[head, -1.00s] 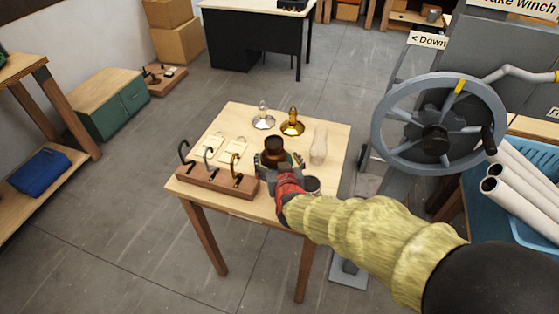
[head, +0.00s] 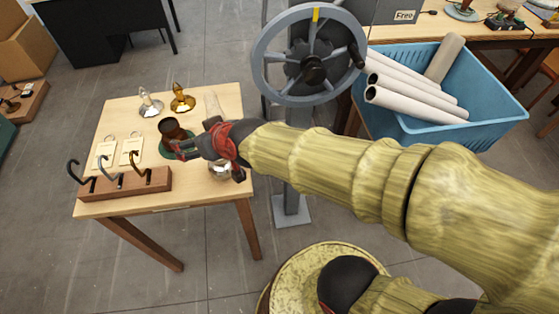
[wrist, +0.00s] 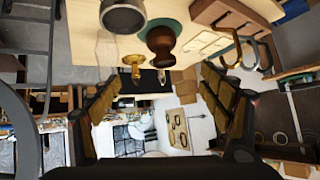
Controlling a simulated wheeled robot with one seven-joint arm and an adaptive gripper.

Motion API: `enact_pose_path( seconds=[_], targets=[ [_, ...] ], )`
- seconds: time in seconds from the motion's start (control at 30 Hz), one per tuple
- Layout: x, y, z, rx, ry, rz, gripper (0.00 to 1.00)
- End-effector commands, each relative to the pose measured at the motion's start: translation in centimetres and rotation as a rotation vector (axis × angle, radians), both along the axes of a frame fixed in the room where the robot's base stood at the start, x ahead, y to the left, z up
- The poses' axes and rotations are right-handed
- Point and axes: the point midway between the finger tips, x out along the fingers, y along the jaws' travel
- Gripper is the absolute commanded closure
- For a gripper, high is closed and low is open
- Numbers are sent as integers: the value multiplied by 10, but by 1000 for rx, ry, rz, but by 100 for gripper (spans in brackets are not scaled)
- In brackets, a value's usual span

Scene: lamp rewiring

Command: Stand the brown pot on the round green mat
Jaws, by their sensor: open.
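The brown pot (head: 171,129) stands upright on the round green mat (head: 178,153) on the small wooden table. In the wrist view, which is upside down, the pot (wrist: 161,47) meets the green mat (wrist: 176,31) at its base. My gripper (head: 188,149) is open and empty, in front of the pot and partly over the mat in the head view. The wrist view shows the spread fingers (wrist: 160,80) with a gap between them and the pot beyond their tips, not between the pads.
A silvery cup (head: 221,170) stands near my gripper, with a clear glass chimney (head: 212,104) behind. A silver lamp part (head: 150,106) and a brass one (head: 182,101) stand at the back. A hook rack (head: 125,186) lines the front left. A handwheel (head: 311,56) rises right.

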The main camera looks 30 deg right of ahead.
Motion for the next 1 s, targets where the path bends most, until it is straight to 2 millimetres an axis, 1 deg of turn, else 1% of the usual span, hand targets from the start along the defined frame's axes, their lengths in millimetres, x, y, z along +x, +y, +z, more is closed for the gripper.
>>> enact_pose_path(
  seconds=[0.03,0.17,0.2,0.3,0.4,0.5,0.57,1.0],
  targets=[
    [-20,-18,15,-10,40,-10,21],
    [-82,-59,29,-56,180,-50,21],
    [-100,-72,31,-72,219,-67,21],
    [-141,-98,34,-106,303,-118,21],
    [-170,-115,35,-132,360,-159,21],
    [-184,-123,35,-144,390,-180,21],
    [-188,-125,35,-146,398,-185,21],
    [-187,-124,35,-147,398,-184,21]
  ],
)
